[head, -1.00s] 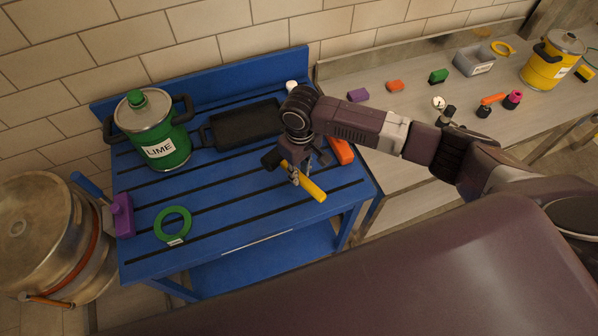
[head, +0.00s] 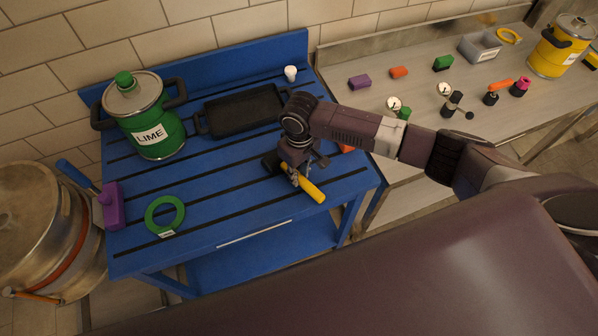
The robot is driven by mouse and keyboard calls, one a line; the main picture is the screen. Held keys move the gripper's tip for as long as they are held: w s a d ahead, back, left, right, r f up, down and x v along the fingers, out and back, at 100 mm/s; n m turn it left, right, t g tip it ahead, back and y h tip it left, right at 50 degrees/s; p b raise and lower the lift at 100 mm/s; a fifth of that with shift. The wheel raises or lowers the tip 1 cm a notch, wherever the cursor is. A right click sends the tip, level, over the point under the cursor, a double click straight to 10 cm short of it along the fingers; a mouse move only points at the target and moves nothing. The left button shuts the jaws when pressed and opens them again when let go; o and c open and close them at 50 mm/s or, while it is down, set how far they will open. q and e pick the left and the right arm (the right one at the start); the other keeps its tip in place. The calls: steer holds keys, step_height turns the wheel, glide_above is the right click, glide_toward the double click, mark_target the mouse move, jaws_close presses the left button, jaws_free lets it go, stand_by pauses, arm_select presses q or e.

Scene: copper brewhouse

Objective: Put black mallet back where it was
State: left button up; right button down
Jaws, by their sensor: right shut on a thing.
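The black mallet has a black head (head: 270,162) and a yellow handle (head: 311,190). It lies across the right part of the blue slatted table, handle towards the front right. My right gripper (head: 294,174) is shut on the mallet near where handle meets head. It is low over the table; I cannot tell whether the mallet touches the slats. My left gripper is not in view.
An orange object (head: 346,149) is mostly hidden behind my arm. Front-middle slats are clear.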

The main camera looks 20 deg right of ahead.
stand_by(0.8)
steer(key=c, duration=2.1)
jaws_free()
steer(key=shift+f, duration=0.1)
steer(key=o, duration=0.5)
steer(key=shift+s+f, duration=0.1)
steer(key=shift+r, duration=3.85)
